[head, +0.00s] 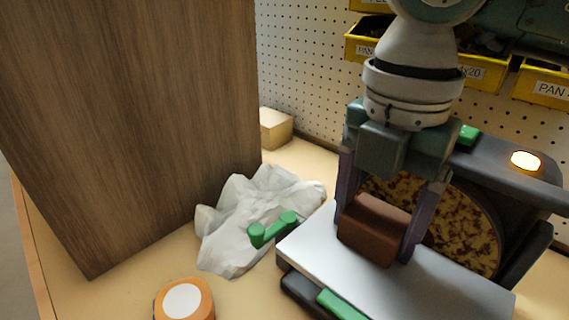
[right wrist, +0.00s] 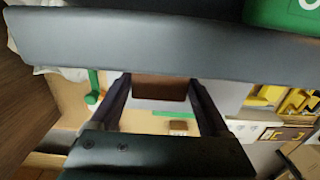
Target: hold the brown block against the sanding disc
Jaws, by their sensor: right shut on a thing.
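The brown block (head: 374,232) is between the fingers of my right gripper (head: 380,218), just above or on the grey metal table (head: 440,285) of the sander. The gripper points down and is shut on it. The sanding disc (head: 468,238), mottled brown and yellow, stands upright behind the block, partly hidden by my gripper. I cannot tell whether block and disc touch. In the right wrist view the block (right wrist: 160,88) shows between the two dark fingers (right wrist: 160,103), partly covered by a grey bar. My left gripper is not in view.
A tall wooden cabinet (head: 130,110) fills the left. A crumpled whitish cloth or bag (head: 235,225) lies beside the sander, near a green handle (head: 272,230). An orange tape roll (head: 184,301) is in front. A lit button (head: 525,160) sits on the sander housing. Yellow bins (head: 480,72) hang behind.

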